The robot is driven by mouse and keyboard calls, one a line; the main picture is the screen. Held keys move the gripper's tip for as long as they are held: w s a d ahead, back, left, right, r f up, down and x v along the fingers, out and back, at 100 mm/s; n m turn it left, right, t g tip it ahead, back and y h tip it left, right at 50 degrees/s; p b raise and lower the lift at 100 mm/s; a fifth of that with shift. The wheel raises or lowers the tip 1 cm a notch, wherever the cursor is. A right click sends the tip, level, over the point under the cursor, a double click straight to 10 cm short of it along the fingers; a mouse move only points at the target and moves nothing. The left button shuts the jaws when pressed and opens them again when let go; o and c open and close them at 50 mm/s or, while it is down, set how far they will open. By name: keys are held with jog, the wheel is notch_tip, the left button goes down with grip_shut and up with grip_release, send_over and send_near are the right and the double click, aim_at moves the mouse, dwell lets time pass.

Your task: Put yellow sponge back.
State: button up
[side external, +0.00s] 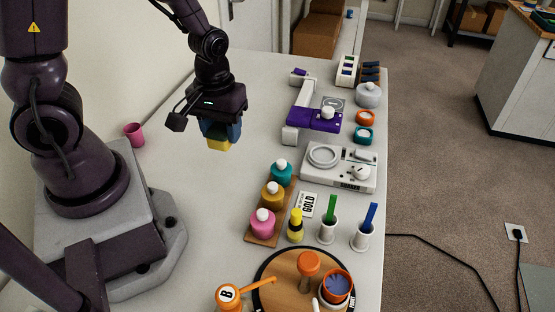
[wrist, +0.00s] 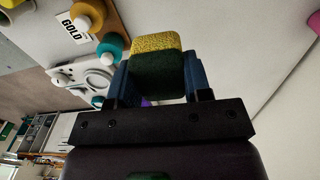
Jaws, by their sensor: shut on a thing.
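The yellow sponge (side external: 218,144) is held in my gripper (side external: 222,133) above the bare left part of the table in the side view. In the wrist view the sponge (wrist: 156,68) has a yellow layer and a dark green layer, and sits between the two blue fingers of my gripper (wrist: 157,78). The fingers press on its two sides. The sponge is clear of the table and touches nothing else that I can see. No place marked for the sponge can be made out.
A wooden tray (side external: 252,238) holds pink, amber and teal bottles. Beside it stand a GOLD card (side external: 308,204), a yellow bottle (side external: 295,226) and white cups with green and blue sticks. A pink cup (side external: 134,133) stands left.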

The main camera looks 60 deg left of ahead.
jog(key=shift+s+f, duration=0.3)
jog(key=w+f, duration=0.3)
jog(key=w, duration=0.1)
jog(key=w+a+f, duration=0.1)
jog(key=w+f, duration=0.2)
jog(key=w, duration=0.2)
jog(key=w+a+f, duration=0.1)
jog(key=w+f, duration=0.2)
jog(key=w, duration=0.1)
jog(key=shift+w+f, duration=0.1)
jog(key=shift+w, duration=0.1)
jog(key=shift+w+f, duration=0.15)
jog(key=shift+f, duration=0.75)
jog(key=shift+w+f, duration=0.15)
jog(key=shift+f, duration=0.75)
jog(key=shift+f, duration=0.15)
jog(key=o, duration=0.9)
jog(key=shift+c, duration=0.2)
